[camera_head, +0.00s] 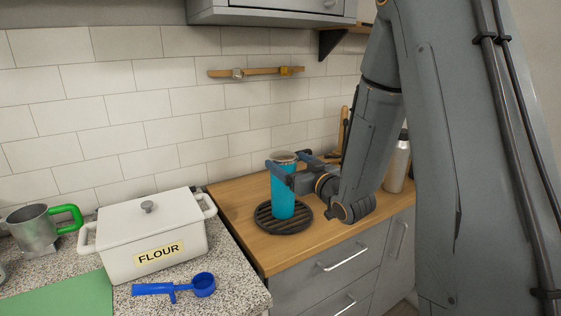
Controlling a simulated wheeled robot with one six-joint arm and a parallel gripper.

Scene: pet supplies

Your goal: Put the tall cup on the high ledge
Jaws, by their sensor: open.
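The tall cup is a teal cylinder (284,192) standing upright on a dark round slatted trivet (264,222) on the wooden counter. My gripper (287,168) is open at the cup's upper part, its fingers extending around the cup from the right. I cannot tell whether the fingers touch it. A wooden shelf (358,30) on a dark bracket (329,42) shows high on the wall at upper right. Most of this shelf is hidden by my arm.
A white flour box (150,238), a blue scoop (190,287) and a metal mug with a green handle (36,229) stand left on the speckled counter. A silver bottle (398,165) stands behind my arm. A grey cabinet (270,10) hangs above, left of the shelf.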

